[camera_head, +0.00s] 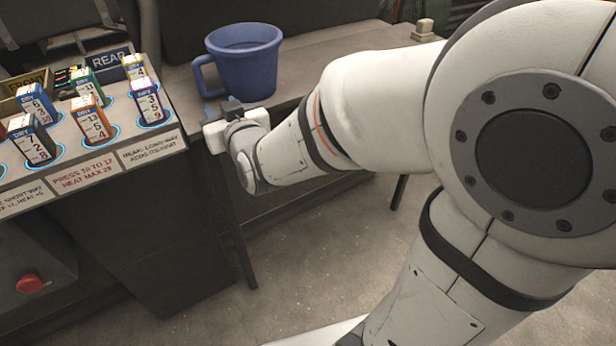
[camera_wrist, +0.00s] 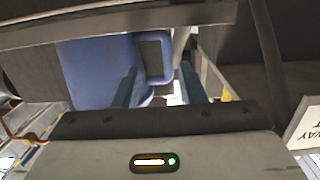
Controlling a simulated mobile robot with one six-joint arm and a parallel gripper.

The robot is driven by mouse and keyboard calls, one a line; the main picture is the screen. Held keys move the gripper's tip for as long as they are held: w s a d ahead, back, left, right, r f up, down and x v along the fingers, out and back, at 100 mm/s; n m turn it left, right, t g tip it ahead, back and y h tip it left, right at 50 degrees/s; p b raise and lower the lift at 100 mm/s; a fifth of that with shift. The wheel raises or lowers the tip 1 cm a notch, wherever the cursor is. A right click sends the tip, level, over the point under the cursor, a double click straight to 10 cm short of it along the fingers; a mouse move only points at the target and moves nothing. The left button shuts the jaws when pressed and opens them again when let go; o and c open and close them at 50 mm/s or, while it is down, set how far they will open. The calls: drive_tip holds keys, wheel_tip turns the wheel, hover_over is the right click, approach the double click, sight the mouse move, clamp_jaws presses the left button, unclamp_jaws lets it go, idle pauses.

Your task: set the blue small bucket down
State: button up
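The blue small bucket (camera_head: 246,62) stands upright on the dark table (camera_head: 325,62), its handle on the left side. In the wrist view the bucket (camera_wrist: 92,72) is at the upper left, and its looped handle (camera_wrist: 167,55) lies in front of the fingers. My gripper (camera_head: 230,106) is low at the near side of the bucket in the head view, its fingers mostly hidden there. In the wrist view the two blue fingers of my gripper (camera_wrist: 158,72) are spread apart, with a gap between them. I see no firm pinch on the handle.
A panel (camera_head: 95,125) with several small numbered boxes in lit blue rings stands left of the table. A red button (camera_head: 30,284) is below it. A small beige block (camera_head: 424,27) is at the table's far right. The tabletop right of the bucket is clear.

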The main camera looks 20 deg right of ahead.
drive_tip(key=s+d+f+m+g+h, duration=0.1)
drive_tip(key=s+d+f+g, duration=0.4)
drive_tip(key=s, duration=0.5)
drive_tip(key=s+d+f+m+g+h, duration=0.1)
drive_tip(key=s+d+f+g+h, duration=0.2)
drive_tip(key=s+d+f+g, duration=0.3)
drive_tip(key=s+d+g, duration=0.4)
drive_tip(key=s, duration=0.1)
drive_tip(key=shift+d+f+m, duration=0.2)
drive_tip(key=shift+m, duration=0.2)
drive_tip(key=shift+r, duration=0.1)
wheel_tip(320, 180, up, 25)
drive_tip(key=t+p, duration=0.1)
drive_tip(key=p, duration=2.1)
drive_tip(key=shift+p, duration=0.35)
